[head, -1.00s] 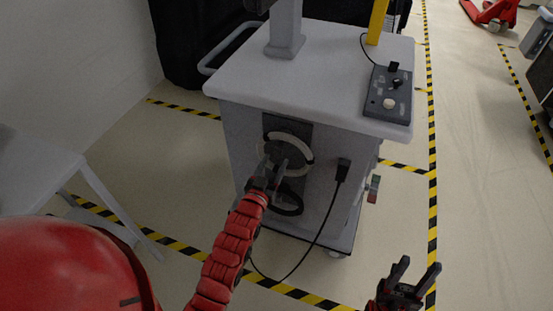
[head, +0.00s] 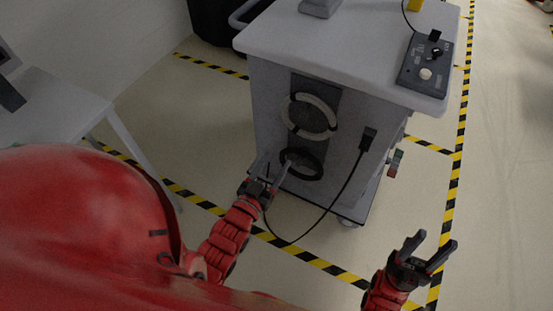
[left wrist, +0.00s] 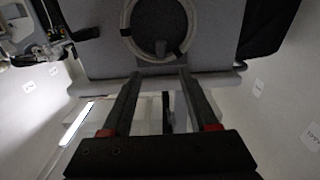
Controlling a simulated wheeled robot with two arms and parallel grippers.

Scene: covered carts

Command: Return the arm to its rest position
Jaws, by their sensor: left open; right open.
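My left gripper (head: 270,179) is open in front of the lower front of the grey cart (head: 262,110). Nothing shows between its fingers. In the head view it overlaps the area beside the lower black ring (head: 318,168); I cannot tell the exact gap. A white ring (head: 331,124) is on the dark panel above it. In the left wrist view the open fingers (left wrist: 157,78) point toward the cart front, with the white ring (left wrist: 127,38) beyond them. My right gripper (head: 432,246) is open and empty over the floor at the lower right.
A control box (head: 410,76) with a knob and button sits on the cart top. A black cable (head: 336,199) hangs from a plug on the cart front to the floor. A light table (head: 62,106) stands at the left. Yellow-black tape (head: 330,268) marks the open floor.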

